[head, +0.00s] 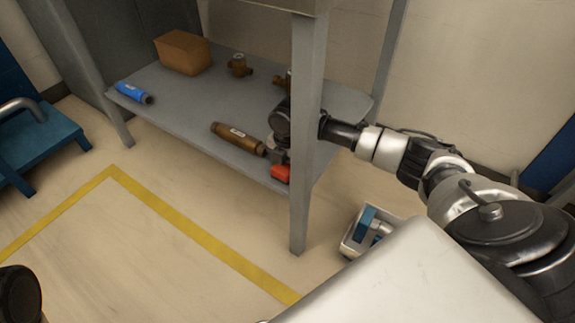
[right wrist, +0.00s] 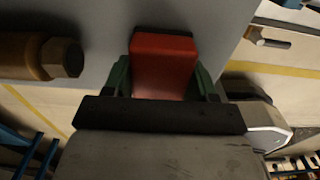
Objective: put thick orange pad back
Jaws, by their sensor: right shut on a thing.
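The thick orange pad (head: 281,174) looks red-orange and block-shaped. It is held at the front edge of the grey shelf (head: 185,105), near the right front post. My right gripper (head: 279,157) is shut on it. In the right wrist view, the pad (right wrist: 163,62) sits between the two green fingers of the gripper (right wrist: 162,80), with the grey shelf surface behind it. I cannot tell whether the pad touches the shelf. The post hides part of my right forearm in the head view. My left gripper is not in view.
A brown cylinder (head: 238,138) lies on the shelf just left of my gripper. A blue cylinder (head: 133,92), a cardboard box (head: 183,52) and brass fittings (head: 239,65) are also on it. The grey post (head: 305,130) stands close to my right arm. A bin (head: 366,232) is on the floor.

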